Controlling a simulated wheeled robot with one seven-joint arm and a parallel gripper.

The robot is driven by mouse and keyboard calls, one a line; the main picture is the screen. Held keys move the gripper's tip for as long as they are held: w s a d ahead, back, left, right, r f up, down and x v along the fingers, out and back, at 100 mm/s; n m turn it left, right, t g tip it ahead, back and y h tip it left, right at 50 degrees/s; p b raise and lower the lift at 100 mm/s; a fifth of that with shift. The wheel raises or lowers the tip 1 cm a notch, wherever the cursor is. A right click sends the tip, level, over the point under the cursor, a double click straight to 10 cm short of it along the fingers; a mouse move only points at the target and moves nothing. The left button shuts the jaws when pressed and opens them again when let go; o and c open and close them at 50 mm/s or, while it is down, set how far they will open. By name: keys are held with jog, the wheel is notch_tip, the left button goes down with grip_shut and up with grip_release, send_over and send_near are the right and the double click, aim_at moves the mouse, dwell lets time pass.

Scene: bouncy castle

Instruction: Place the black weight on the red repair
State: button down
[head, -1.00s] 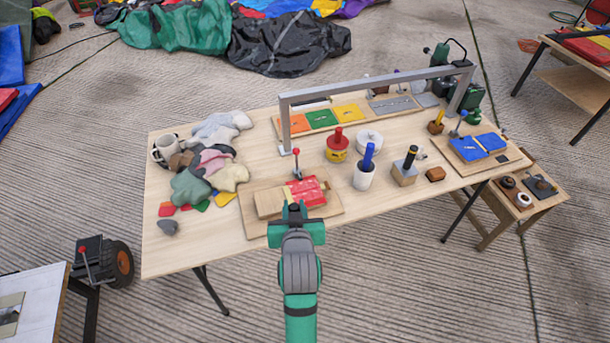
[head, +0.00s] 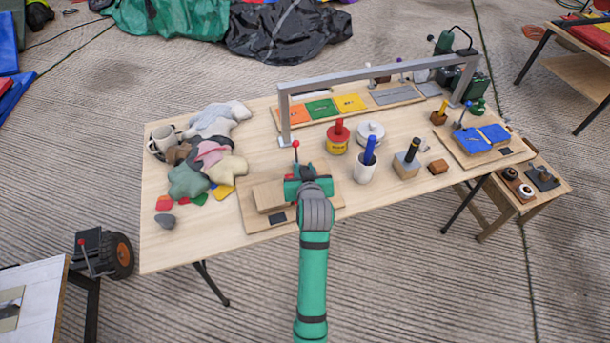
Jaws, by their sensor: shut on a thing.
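My gripper (head: 307,176) is over the right part of a wooden board (head: 255,221) at the table's front. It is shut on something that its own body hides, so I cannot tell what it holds. The red repair on this board is almost wholly covered by my gripper. A red-knobbed lever (head: 296,146) stands just behind the gripper. A small dark square (head: 278,218) lies on the board's front part. I cannot pick out the black weight for sure; a wooden block with a black handle (head: 412,150) stands upright to the right, apart from my gripper.
A grey metal frame (head: 375,80) spans the back. A cloth pile (head: 207,160) lies left. Blue patches (head: 482,136) sit far right.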

jog(key=shift+w+d+f, duration=0.15)
jog(key=shift+w+f, duration=0.7)
jog(key=shift+f, duration=1.6)
jog(key=shift+f, duration=0.1)
jog(key=c, duration=1.5)
grip_release()
jog(key=shift+f, duration=0.1)
